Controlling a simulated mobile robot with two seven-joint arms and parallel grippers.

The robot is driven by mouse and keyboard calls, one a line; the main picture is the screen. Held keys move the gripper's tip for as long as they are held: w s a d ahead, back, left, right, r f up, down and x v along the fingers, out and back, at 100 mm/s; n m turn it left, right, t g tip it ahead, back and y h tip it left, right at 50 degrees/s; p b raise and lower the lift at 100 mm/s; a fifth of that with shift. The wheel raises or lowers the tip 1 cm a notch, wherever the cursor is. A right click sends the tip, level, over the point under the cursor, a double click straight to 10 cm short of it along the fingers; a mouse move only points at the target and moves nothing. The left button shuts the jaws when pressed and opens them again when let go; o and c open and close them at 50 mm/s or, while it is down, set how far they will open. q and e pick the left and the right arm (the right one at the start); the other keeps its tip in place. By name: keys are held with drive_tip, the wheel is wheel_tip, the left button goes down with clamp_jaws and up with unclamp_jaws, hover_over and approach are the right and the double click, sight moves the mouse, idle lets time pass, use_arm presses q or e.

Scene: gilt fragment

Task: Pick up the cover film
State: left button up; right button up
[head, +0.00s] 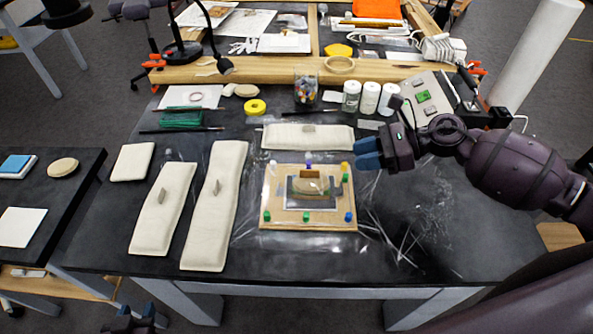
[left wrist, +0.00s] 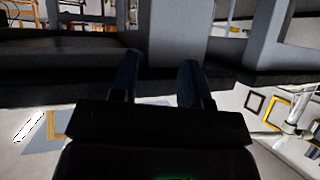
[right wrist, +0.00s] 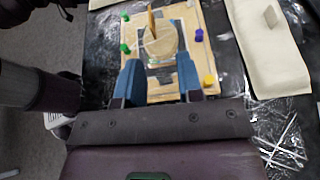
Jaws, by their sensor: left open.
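A clear, wrinkled, shiny film (head: 400,215) seems to lie on the black table around and to the right of a wooden board (head: 275,190); its edges are hard to tell. The board has coloured pegs and a grey plate with a pale round piece (head: 312,184) in the middle. My right gripper (head: 368,154) is open and empty above the table, to the right of the board; the right wrist view shows its blue fingers (right wrist: 158,82) apart. My left gripper (head: 135,318) is low at the front, off the table; its fingers (left wrist: 158,82) are apart and empty.
Long cream cushions (head: 215,205) lie left of the board, and another (head: 308,137) lies behind it. White jars (head: 370,98) and a grey control box (head: 425,98) stand at the back right. A black side table (head: 85,190) is at the left.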

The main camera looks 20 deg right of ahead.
sight(317, 168)
drive_tip(key=shift+s+a+r+n, duration=0.15)
drive_tip(key=shift+s+n, duration=0.25)
drive_tip(key=shift+s, duration=0.3)
drive_tip(key=x, duration=0.2)
drive_tip(key=p+x, duration=0.1)
drive_tip(key=x, duration=0.1)
drive_tip(key=shift+w+a, duration=0.25)
drive_tip(key=shift+w, duration=0.05)
drive_tip(key=shift+w+a+f, duration=0.15)
drive_tip(key=shift+a+f, duration=0.15)
drive_tip(key=shift+a, duration=0.4)
drive_tip(key=p+x, duration=0.1)
drive_tip(key=x, duration=0.2)
drive_tip(key=shift+a+r, duration=0.1)
drive_tip(key=shift+a, duration=0.15)
drive_tip(key=shift+w+a+f, duration=0.2)
drive_tip(key=shift+a+f, duration=0.1)
drive_tip(key=shift+a, duration=0.1)
drive_tip(key=shift+c, duration=0.5)
drive_tip(key=c, duration=0.5)
use_arm(q)
drive_tip(key=shift+s+r, duration=1)
drive_tip(key=shift+r, duration=0.1)
use_arm(e)
clamp_jaws()
